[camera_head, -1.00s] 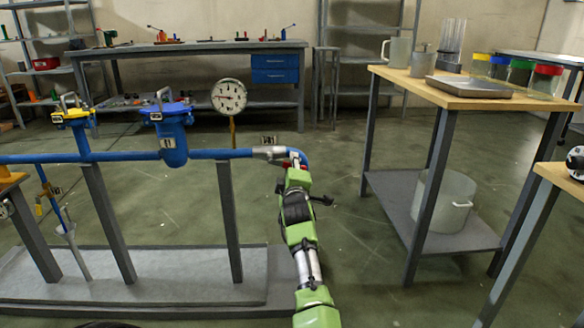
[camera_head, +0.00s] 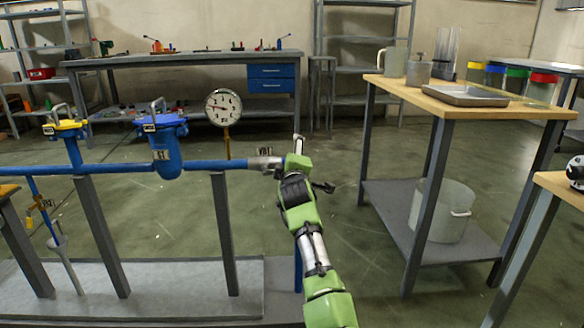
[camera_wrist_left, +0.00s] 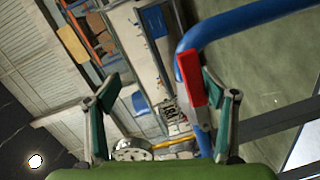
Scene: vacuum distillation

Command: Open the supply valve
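The supply valve is a grey metal body (camera_head: 262,163) at the right end of the blue pipe (camera_head: 205,166), with a tag above it. Its red handle (camera_wrist_left: 191,80) shows in the left wrist view, upright beside the blue pipe bend. In the head view my gripper hides the handle. My left gripper (camera_head: 298,143) is at the valve's right end. In the left wrist view my left gripper (camera_wrist_left: 163,98) has its two fingers wide apart. The red handle is between them, close to the right finger; I cannot tell whether they touch. My right gripper is not in view.
A pressure gauge (camera_head: 223,107) stands above the pipe, left of the valve. A blue filter (camera_head: 167,150) and a yellow-topped valve (camera_head: 65,128) are farther left. A wooden-topped table (camera_head: 445,98) with a steel tray (camera_head: 466,97) stands right of my arm, with open floor between.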

